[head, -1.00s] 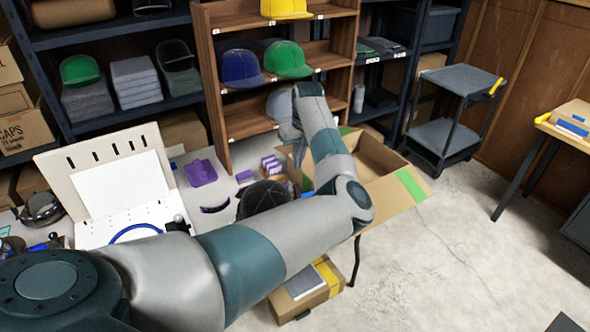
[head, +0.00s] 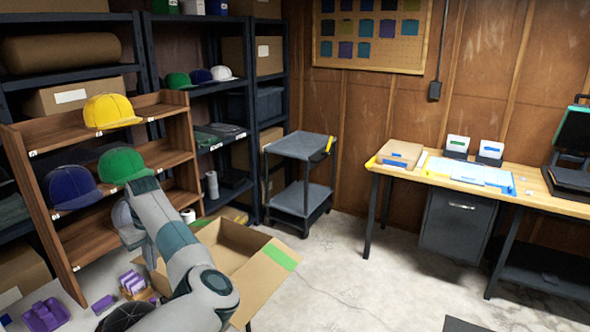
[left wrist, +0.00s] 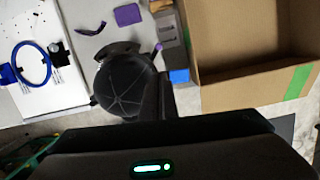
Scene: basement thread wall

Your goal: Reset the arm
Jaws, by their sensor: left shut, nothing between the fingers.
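My left arm reaches in from the bottom of the head view, over the near table. Its gripper (head: 136,240) is small and partly hidden behind my own arm, between the cap shelf and the open cardboard box (head: 262,283). In the left wrist view, the dark fingers (left wrist: 167,98) are together and empty, beside a black cap (left wrist: 122,84) lying on the table. The open box (left wrist: 245,85) is to the right of them. My right gripper is not in view.
A wooden shelf (head: 45,232) holds yellow, green and blue caps. A grey cart (head: 304,146) stands behind the box. A wooden workbench (head: 530,190) with a drawer unit (head: 457,222) is at the right. The concrete floor (head: 370,285) between is clear.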

